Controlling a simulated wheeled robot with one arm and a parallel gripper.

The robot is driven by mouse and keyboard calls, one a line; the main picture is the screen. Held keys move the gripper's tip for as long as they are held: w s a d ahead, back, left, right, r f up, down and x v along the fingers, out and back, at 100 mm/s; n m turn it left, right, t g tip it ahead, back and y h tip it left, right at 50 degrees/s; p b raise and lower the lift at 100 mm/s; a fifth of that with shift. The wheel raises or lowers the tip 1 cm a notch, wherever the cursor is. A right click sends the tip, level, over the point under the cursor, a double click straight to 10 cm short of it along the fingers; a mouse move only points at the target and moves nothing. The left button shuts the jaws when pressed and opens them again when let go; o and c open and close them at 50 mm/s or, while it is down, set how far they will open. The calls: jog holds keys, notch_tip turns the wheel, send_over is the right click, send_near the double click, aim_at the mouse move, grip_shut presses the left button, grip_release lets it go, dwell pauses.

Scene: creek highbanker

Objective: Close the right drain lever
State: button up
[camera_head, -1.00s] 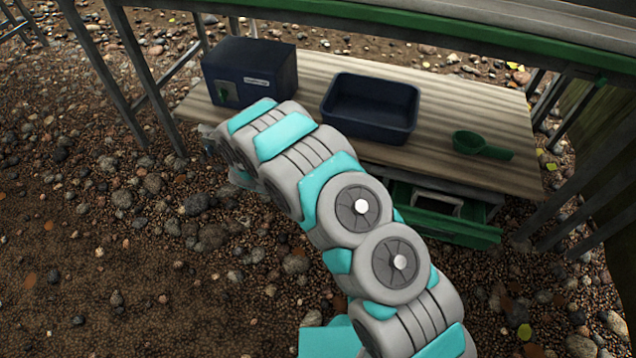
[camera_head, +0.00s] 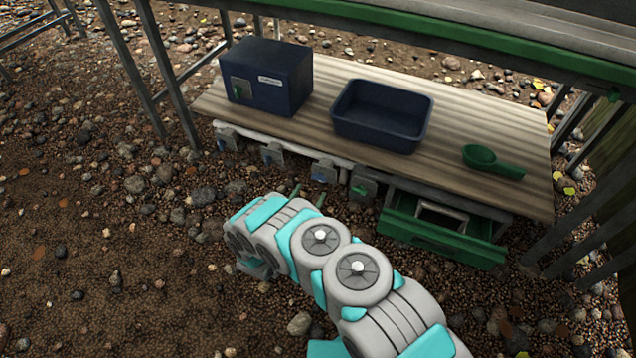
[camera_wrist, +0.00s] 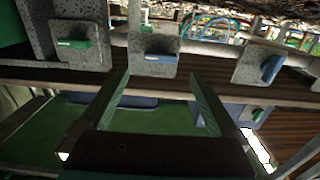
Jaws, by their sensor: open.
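A row of several small grey plates with levers hangs under the bench's front edge. The rightmost lever in the head view is green (camera_head: 361,190); it shows at the upper left of the wrist view (camera_wrist: 75,43). Left of it is a blue lever (camera_head: 322,170), at the upper middle of the wrist view (camera_wrist: 158,58). Another blue lever (camera_head: 272,157) shows at the wrist view's right (camera_wrist: 271,68). No labels mark which is the right drain lever. My gripper (camera_head: 308,195) is open and empty, also in the wrist view (camera_wrist: 160,78), apart from the levers, facing the blue one beside the green.
A dark blue box (camera_head: 268,76) with a green lever, a blue tray (camera_head: 352,125) and a green scoop (camera_head: 490,161) are on the bench (camera_head: 445,130). An open green drawer (camera_head: 440,238) juts out right of the levers.

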aim_at(318, 179)
jog(key=x, duration=0.6)
jog(key=shift+w+d+b, duration=0.1)
jog(key=shift+w+b, duration=0.2)
jog(key=shift+c, duration=0.4)
jog(key=c, duration=1.3)
